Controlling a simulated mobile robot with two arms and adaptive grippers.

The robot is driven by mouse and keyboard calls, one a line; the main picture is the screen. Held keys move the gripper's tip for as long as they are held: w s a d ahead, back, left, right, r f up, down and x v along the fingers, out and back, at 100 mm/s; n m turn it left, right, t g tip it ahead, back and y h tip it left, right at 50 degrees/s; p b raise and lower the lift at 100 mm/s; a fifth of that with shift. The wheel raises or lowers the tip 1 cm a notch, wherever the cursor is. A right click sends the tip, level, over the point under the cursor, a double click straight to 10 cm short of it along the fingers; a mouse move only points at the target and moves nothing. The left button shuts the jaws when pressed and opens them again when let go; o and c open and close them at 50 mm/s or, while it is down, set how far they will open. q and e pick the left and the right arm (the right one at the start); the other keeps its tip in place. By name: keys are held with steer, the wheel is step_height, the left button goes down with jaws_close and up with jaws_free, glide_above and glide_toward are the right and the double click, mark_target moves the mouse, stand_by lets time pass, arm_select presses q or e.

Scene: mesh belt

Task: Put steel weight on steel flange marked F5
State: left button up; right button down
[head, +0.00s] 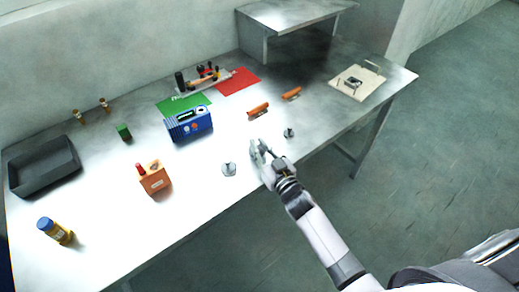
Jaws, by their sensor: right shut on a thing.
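My right gripper (261,154) is low over the front part of the table and is shut on a small grey metal thing, which looks like the steel weight. The fingers hide most of it. A small grey metal piece with a wide base (229,170) stands on the table just left of the gripper. Another small grey metal piece (289,133) stands to its right and farther back. Both look like steel flanges, but I cannot read any mark, so I cannot tell which is F5. My left gripper is not in view.
Two orange-brown pieces (258,111) lie behind the gripper. A raised shelf (292,14) is at the back. The table's front edge is close.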

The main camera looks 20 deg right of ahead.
steer(key=shift+f, duration=0.45)
steer(key=shift+f, duration=0.25)
steer(key=c, duration=1.6)
jaws_free()
steer(key=shift+s+f+b, duration=0.1)
steer(key=shift+s+b, duration=0.1)
steer(key=shift+b, duration=0.1)
steer(key=s+d+b, duration=0.1)
steer(key=s, duration=0.4)
steer(key=s+d+b, duration=0.1)
steer(key=s, duration=0.5)
steer(key=s+d+r+b, duration=0.1)
steer(key=s, duration=0.4)
steer(key=shift+s+d, duration=0.15)
steer(key=shift+s, duration=0.25)
